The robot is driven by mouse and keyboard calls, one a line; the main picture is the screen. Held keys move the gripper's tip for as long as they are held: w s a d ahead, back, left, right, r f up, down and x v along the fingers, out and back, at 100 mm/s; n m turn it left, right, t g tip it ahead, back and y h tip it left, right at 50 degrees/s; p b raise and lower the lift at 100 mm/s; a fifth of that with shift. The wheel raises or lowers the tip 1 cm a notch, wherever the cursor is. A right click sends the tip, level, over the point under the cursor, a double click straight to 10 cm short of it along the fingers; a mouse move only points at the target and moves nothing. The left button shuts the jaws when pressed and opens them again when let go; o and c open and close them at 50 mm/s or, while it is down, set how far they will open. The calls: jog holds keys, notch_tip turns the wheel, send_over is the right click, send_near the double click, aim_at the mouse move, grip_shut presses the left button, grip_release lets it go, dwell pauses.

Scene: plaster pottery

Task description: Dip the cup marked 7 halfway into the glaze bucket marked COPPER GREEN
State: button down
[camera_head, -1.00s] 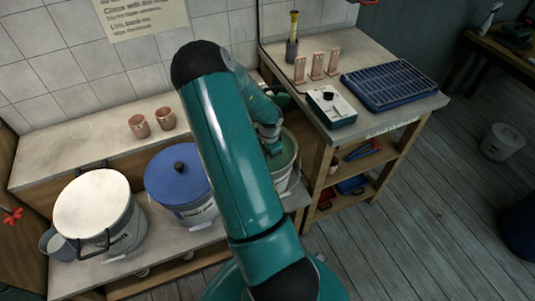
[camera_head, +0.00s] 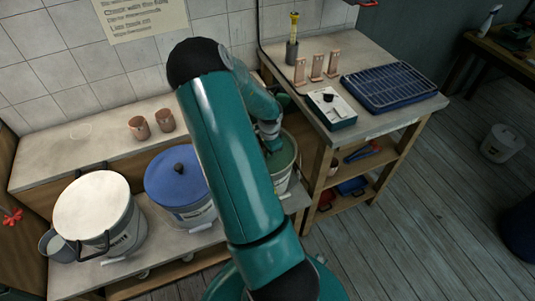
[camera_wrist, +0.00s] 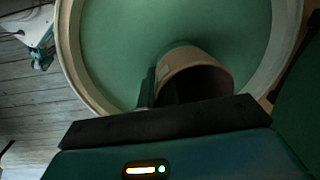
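The glaze bucket (camera_head: 291,172) stands open on the low bench, partly behind my arm, with green glaze inside. In the wrist view the bucket's pale rim (camera_wrist: 71,60) circles the smooth green glaze (camera_wrist: 120,40). A pinkish-brown cup (camera_wrist: 182,58) is at my gripper (camera_wrist: 188,88), inside the rim, its dark mouth facing the camera. A dark finger lies along the cup's left side; the other finger is not clear. The cup's far end is at or near the glaze; I cannot tell how deep. Its number and the bucket's label are not readable.
A blue-lidded bucket (camera_head: 176,171) and a large white-lidded bucket (camera_head: 92,204) stand left of the glaze bucket. Two copper-coloured cups (camera_head: 139,127) (camera_head: 165,119) stand on the ledge behind. The higher table at right holds a blue rack (camera_head: 389,84) and a small box (camera_head: 331,108).

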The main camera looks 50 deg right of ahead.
jog(key=shift+r, duration=2.2)
notch_tip(320, 180, up, 8)
dwell(0.6)
jog(key=shift+s, duration=0.15)
